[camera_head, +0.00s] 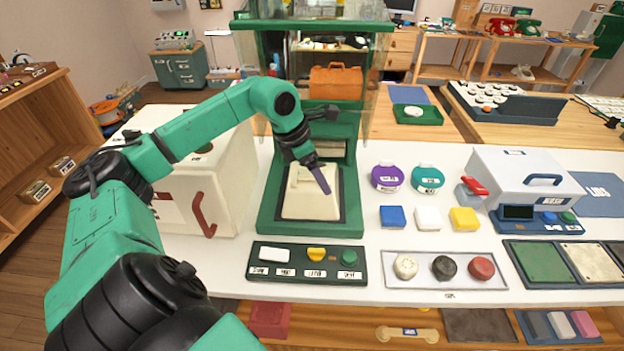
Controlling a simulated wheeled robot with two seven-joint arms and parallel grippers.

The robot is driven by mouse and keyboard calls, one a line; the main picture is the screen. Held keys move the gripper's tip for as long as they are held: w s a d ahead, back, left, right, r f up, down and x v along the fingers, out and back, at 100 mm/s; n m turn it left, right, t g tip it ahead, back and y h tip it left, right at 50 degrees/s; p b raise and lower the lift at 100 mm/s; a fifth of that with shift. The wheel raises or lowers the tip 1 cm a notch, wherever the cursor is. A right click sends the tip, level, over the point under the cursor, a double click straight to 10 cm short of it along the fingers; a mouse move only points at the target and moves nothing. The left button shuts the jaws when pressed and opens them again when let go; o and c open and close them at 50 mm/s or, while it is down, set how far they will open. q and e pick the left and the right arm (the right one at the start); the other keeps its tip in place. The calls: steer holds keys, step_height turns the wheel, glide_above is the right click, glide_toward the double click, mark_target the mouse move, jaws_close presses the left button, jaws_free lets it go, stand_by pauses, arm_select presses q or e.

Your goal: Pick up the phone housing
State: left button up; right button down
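The cream phone housing (303,205) sits in a green press-like stand (268,215) on the white table. My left gripper (320,182) reaches down from the left, over the upper right part of the housing. Its purple finger overlaps the housing in the picture. I cannot tell whether it touches the housing or whether the fingers are open or shut. My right gripper is not in view.
A cream box with a red handle (205,215) stands left of the stand. A button panel (307,263) lies in front. Purple (387,178) and teal (428,179) round tubs, coloured blocks and a tray of knobs (445,284) are to the right. A white hinged machine (525,180) stands further right.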

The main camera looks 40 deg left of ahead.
arm_select(q)
jaws_close()
stand_by(1.4)
